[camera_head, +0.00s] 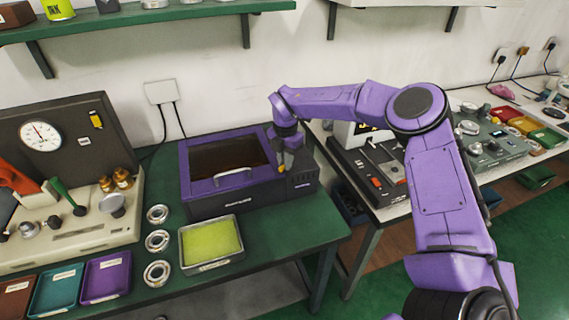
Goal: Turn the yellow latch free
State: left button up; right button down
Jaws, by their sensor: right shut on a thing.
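A dark box with a purple rim (187,170) stands on the green bench. It has a dark window in its lid and a pale handle (233,174) at the front. My right arm reaches in from the right, and my right gripper (283,161) points down at the box's right side. It is shut on a small yellow piece, the yellow latch (292,142), mostly hidden by the fingers. The latch's exact angle cannot be told. The lid looks closed. My left gripper is not in view.
Several metal rings (157,241) and a tray with a yellow-green pad (211,243) lie in front of the box. A gauge panel (75,138) and small colored bins (106,276) are at left. A second bench (385,212) with equipment is at right.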

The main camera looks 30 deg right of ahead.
jog(key=n, duration=0.3)
jog(key=shift+s+b, duration=0.15)
jog(key=shift+b, duration=0.15)
jog(key=n, duration=0.2)
jog(key=shift+s+d+n, duration=0.1)
jog(key=shift+d+n, duration=0.05)
jog(key=shift+n, duration=0.15)
jog(key=n, duration=0.5)
jog(key=shift+s+d+n, duration=0.1)
jog(key=shift+d+n, duration=0.15)
jog(key=shift+n, duration=0.05)
jog(key=c, duration=1.1)
grip_release()
notch_tip(320, 180, up, 10)
jog(key=shift+r+b, duration=0.25)
jog(key=shift+b, duration=0.75)
